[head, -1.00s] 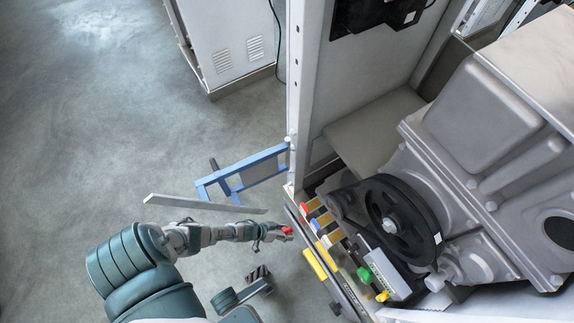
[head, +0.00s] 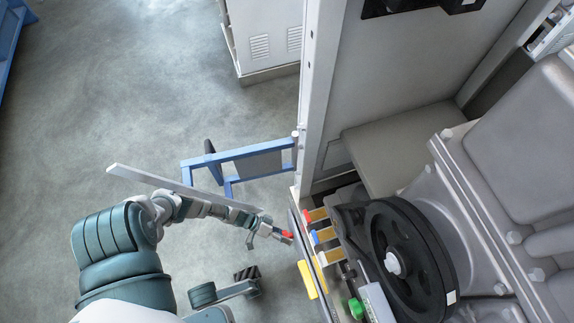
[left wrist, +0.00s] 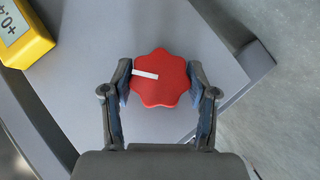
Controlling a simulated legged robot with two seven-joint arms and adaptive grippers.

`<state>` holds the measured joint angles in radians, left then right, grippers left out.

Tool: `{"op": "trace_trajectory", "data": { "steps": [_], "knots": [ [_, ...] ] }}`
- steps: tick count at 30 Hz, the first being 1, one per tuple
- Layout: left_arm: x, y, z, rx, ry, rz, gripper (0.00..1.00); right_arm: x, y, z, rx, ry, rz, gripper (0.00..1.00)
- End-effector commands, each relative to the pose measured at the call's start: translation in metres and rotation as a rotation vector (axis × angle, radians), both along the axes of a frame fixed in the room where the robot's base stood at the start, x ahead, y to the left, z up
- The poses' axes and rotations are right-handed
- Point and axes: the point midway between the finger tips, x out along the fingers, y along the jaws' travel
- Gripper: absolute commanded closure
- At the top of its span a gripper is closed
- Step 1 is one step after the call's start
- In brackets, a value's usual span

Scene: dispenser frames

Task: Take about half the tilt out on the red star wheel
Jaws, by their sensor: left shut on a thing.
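The red star wheel (left wrist: 165,92) fills the middle of the left wrist view, with a white mark running from near its centre to its left edge. My left gripper (left wrist: 160,88) is shut on it, one finger at each side. My right gripper is not in view.
A yellow block (head: 306,280) and a green knob (head: 355,307) sit near the wheel. A large black pulley (head: 422,262) stands to the right. A blue frame (head: 240,154) stands behind my left arm. Open floor (head: 130,90) lies to the left.

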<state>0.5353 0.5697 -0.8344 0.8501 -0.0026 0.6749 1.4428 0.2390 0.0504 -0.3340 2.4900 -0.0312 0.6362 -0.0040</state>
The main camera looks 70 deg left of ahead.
Motion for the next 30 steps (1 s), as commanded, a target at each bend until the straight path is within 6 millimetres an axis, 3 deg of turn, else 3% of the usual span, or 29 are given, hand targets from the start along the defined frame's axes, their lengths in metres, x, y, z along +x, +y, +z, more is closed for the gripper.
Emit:
{"op": "trace_trajectory", "data": {
  "steps": [8, 9, 11, 23, 30],
  "knots": [
    [0.001, 0.006, -0.002, 0.012, 0.005, 0.009, 0.76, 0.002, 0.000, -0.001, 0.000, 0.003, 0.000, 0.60],
    [0.001, 0.006, -0.002, 0.012, 0.005, 0.009, 0.32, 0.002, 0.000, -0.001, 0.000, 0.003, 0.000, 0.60],
    [0.001, 0.006, -0.001, 0.012, 0.004, 0.008, 0.17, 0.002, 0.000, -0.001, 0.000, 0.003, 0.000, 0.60],
    [-0.004, 0.006, 0.002, 0.007, 0.002, 0.003, 0.17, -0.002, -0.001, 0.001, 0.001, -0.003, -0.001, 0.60],
    [-0.035, 0.034, 0.022, 0.007, 0.004, 0.002, 0.17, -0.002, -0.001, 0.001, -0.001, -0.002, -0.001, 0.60]
  ]
}}
